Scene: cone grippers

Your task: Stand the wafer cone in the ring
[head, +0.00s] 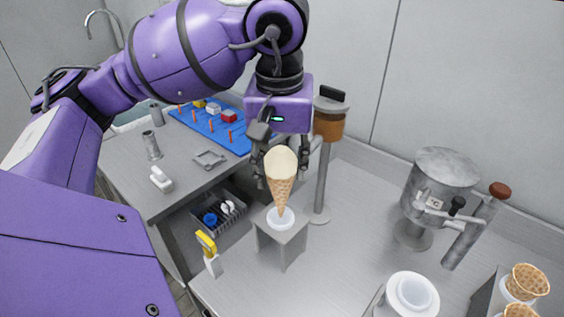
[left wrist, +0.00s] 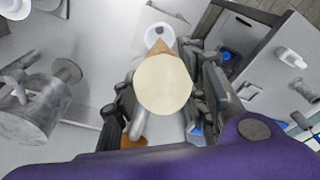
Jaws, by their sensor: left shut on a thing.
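The wafer cone (head: 280,188), topped with a pale cream scoop, is held upright with its tip down. My left gripper (head: 279,165) is shut on it near the top. The cone's tip is at the white ring (head: 279,220) on a small grey stand; I cannot tell whether it is inside the opening or just above it. In the left wrist view the scoop (left wrist: 163,86) hides most of the cone, and the ring (left wrist: 158,34) shows just beyond the tip. My right gripper is not in view.
A metal machine (head: 437,190) is at the right. White bowls (head: 412,293) and waffle cones (head: 527,281) are at the front right. A blue mat (head: 212,128) lies at the back left.

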